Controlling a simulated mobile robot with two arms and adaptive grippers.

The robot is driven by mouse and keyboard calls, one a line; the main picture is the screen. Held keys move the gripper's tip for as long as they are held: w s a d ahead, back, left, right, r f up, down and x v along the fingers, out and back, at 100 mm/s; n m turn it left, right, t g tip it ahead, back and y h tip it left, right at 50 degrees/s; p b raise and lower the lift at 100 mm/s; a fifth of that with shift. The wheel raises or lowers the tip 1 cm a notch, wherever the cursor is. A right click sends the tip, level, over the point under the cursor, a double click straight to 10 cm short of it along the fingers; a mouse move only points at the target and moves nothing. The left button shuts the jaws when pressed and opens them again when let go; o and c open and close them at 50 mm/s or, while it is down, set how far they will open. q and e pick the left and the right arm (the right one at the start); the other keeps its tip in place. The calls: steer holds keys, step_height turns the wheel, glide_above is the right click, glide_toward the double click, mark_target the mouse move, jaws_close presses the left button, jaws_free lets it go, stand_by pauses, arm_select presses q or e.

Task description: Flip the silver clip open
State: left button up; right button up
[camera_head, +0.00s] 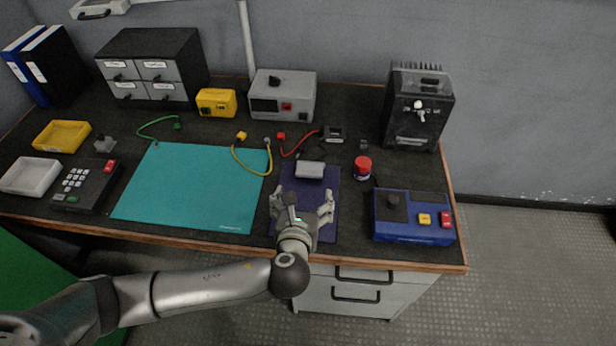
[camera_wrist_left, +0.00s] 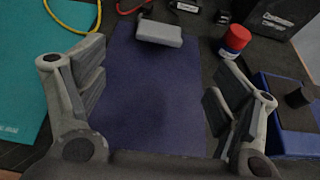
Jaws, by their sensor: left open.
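The silver clip (camera_head: 310,170) is a light grey block lying at the far part of the dark purple mat (camera_head: 322,205). It also shows in the left wrist view (camera_wrist_left: 159,34), near the top, with the bare mat in front of it. My left gripper (camera_head: 302,198) is open and empty over the near part of the mat, apart from the clip. In the left wrist view its two fingers stand wide apart on either side of the mat. How the clip's parts sit is too small to tell. My right gripper is not in view.
A red can (camera_head: 362,168) stands right of the mat, near a blue control box (camera_head: 412,217). Red and yellow cables (camera_head: 299,145) lie behind and left of the clip. A teal mat (camera_head: 190,188) lies clear to the left. The desk's wooden edge (camera_head: 370,262) runs in front.

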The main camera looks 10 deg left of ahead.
mark_target(309, 175)
arm_select(q)
steer(key=x, duration=1)
steer(key=shift+w+f+b, duration=0.2)
steer(key=shift+w+b, duration=0.05)
steer(key=shift+b, duration=0.15)
steer(key=shift+c, duration=0.3)
steer(key=shift+r, duration=0.1)
steer(key=c, duration=1)
